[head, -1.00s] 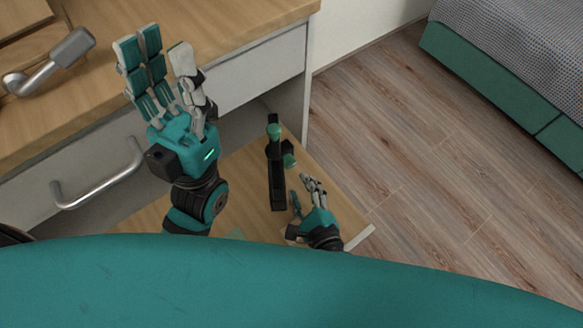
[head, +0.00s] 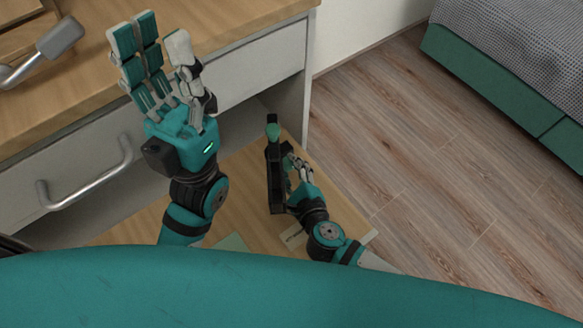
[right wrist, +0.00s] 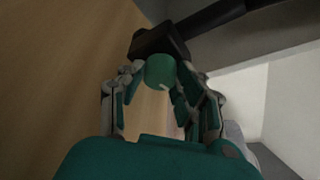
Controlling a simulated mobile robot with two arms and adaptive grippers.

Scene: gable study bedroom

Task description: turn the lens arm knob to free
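The lens arm stand is a black upright piece (head: 275,185) on the low wooden board, with a green knob (head: 273,131) at its top end. A second green knob (right wrist: 160,71), round with a pale pointer mark towards its lower right, sits on a black block in the right wrist view. My right gripper (head: 292,163) is at this side knob, which its fingers hide in the head view. In the wrist view its fingertips lie on both sides of the knob; whether they press on it I cannot tell. My left gripper (head: 156,45) is open and empty over the desk.
A wooden desk (head: 225,30) with a drawer and a metal handle (head: 95,180) is at the left. A grey metal object (head: 45,50) lies on the desk. The wooden board (head: 235,190) holds the stand. Open floor and a bed (head: 500,60) are at the right.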

